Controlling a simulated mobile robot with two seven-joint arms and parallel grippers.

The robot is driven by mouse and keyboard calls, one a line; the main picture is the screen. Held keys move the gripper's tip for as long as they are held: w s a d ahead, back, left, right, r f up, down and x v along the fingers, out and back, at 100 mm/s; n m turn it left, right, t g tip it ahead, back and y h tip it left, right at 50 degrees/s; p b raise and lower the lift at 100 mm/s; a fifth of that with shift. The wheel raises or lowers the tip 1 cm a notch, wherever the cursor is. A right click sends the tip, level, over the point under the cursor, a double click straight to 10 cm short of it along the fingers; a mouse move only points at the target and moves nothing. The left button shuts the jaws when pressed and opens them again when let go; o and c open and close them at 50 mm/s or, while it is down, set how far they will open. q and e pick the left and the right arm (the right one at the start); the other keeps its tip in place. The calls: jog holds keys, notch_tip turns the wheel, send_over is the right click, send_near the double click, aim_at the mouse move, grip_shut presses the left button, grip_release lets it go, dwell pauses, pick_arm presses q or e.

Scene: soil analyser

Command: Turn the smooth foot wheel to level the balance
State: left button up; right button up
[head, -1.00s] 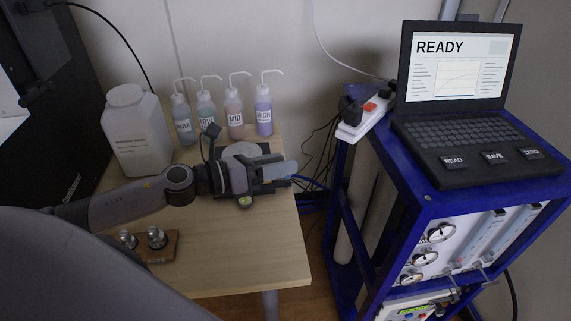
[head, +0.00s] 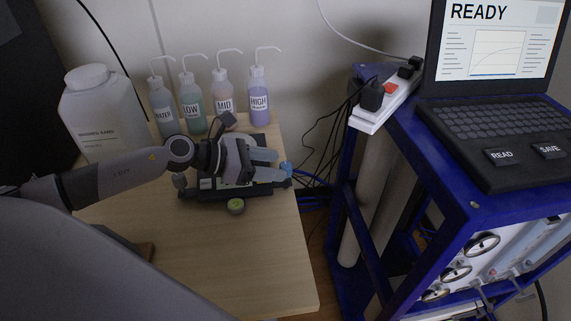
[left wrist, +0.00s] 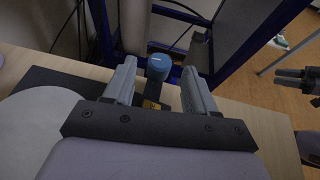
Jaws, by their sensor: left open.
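The balance has a dark base (head: 255,193) on the wooden table, mostly hidden by my left arm in the head view. A round grey pan (left wrist: 38,130) shows in the left wrist view. A blue foot wheel (head: 287,169) is at the balance's right end; it also shows in the left wrist view (left wrist: 159,68). A grey knob (head: 180,181) is at the left end, and a yellow-green bubble level (head: 236,206) is in front. My left gripper (head: 271,165) is open, its fingertips lined up either side of the blue wheel; contact cannot be told.
Wash bottles (head: 192,104) and a white jug (head: 100,115) stand behind. A blue-framed rack (head: 350,175) with a laptop (head: 500,100) stands across a gap with cables. A dark pronged part (left wrist: 296,77) may be my right gripper.

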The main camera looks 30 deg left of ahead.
aim_at(286, 164)
pick_arm(q)
jog(key=shift+x, duration=2.05)
jog(key=c, duration=1)
jog(key=shift+o, duration=0.2)
jog(key=shift+p, duration=0.3)
